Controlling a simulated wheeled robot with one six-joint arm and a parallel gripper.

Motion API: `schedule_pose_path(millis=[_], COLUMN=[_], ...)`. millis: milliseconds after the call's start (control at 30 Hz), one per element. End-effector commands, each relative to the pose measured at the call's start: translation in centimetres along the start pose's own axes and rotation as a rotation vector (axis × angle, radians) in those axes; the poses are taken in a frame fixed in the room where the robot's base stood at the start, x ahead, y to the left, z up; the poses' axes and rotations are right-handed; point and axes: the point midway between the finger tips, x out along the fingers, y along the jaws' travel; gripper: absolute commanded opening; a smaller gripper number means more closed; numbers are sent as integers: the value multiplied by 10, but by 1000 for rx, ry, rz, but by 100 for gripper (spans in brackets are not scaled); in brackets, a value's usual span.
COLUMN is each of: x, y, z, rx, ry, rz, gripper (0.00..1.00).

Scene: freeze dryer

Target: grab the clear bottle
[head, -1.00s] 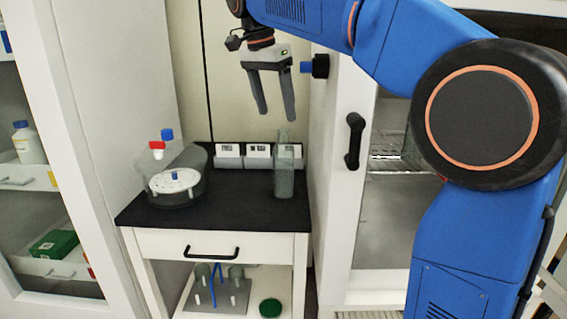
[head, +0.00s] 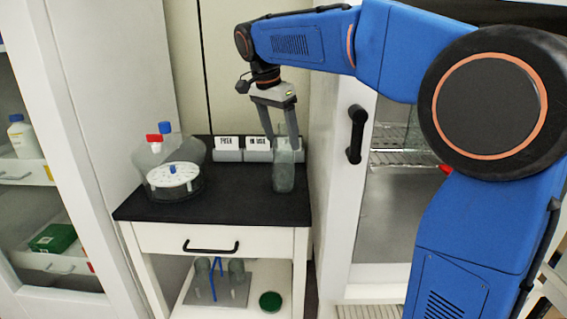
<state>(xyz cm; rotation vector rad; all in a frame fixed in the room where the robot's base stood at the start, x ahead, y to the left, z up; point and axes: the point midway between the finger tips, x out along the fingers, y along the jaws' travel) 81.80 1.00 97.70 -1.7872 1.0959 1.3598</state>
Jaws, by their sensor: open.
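The clear bottle (head: 284,176) stands upright on the right part of the black cart top (head: 232,206). It is tall and see-through with a narrower neck. My gripper (head: 280,142) points down at the bottle's upper part, with its two grey fingers spread. In this view one finger lies to the left of the neck and the other overlaps it. I cannot tell whether the fingers touch the glass.
Labelled grey bins (head: 228,150) stand behind the bottle. A clear vessel with a white perforated disc (head: 173,175) and red and blue valves stands at the left. The freeze dryer's white door edge (head: 335,190) rises close on the right. The front of the cart top is clear.

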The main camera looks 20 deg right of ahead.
Motion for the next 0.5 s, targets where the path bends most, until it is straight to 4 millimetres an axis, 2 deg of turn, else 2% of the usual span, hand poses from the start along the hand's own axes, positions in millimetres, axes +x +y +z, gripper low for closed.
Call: schedule_pose_path(millis=[167,500], x=[11,51], y=[0,-1], z=[1,2], rx=[0,1], ry=[0,0], rz=[0,1], gripper=[71,71])
